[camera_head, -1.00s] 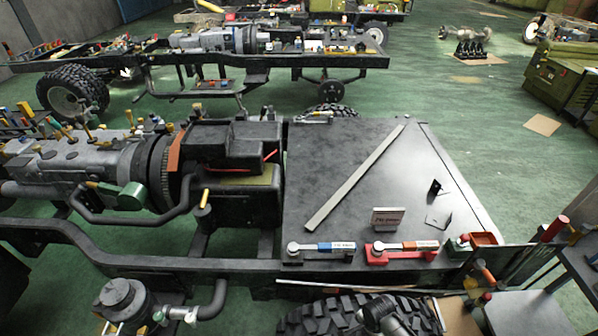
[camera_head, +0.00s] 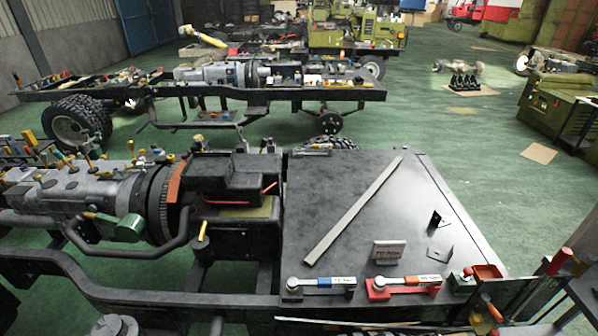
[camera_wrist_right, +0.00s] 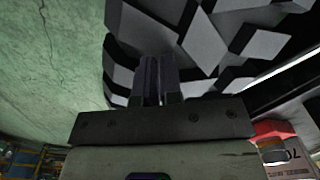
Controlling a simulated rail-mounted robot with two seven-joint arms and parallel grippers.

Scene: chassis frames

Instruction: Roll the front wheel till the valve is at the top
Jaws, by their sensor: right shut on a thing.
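In the right wrist view the black, chunky tread of a tyre (camera_wrist_right: 205,45) fills the top; I take it for the front wheel. My right gripper (camera_wrist_right: 157,78) has its two dark fingers close together, shut on a tread block. The fingers hide the part they hold. The rim and the valve do not show in any view. In the head view the near wheel is below the picture's lower edge, and neither of my grippers shows there.
A black chassis frame (camera_head: 150,293) crosses the head view. Green floor (camera_head: 480,200) is open on the right.

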